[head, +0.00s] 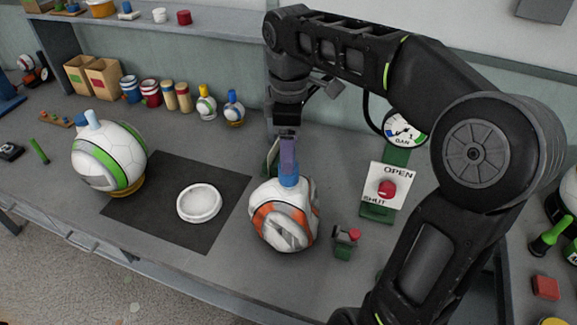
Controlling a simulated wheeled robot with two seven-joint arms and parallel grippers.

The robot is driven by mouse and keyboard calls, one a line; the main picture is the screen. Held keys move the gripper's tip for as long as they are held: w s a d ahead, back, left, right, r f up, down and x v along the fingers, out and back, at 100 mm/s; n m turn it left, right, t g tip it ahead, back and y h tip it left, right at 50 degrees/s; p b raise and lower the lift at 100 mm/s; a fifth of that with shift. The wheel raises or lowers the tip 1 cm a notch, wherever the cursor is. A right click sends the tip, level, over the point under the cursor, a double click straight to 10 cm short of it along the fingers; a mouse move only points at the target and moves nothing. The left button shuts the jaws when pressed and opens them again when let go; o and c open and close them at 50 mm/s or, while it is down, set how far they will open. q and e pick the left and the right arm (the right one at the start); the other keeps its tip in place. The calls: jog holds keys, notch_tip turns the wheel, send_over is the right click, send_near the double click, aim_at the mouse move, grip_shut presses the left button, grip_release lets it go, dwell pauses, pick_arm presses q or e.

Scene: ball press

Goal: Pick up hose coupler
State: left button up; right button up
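No part is clearly recognisable as a hose coupler. My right gripper (288,165) points straight down over the white and orange ball (284,222). Its narrow fingers reach a blue piece (288,181) on top of that ball. They overlap it in the picture, and I cannot tell whether they are closed on it. A black hose (369,113) hangs in a curve behind my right arm, beside the round gauge (403,129); its end is hidden. My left gripper is not in view.
A white and green ball (118,155) with a light blue top piece stands on a yellow ring at left. A white round dish (199,203) lies on the dark mat (150,215). An OPEN/SHUT panel (400,178) with a red knob and a small green device (344,245) are at right.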

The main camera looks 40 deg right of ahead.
jog(key=shift+f, duration=2.6)
jog(key=shift+c, duration=0.3)
grip_shut()
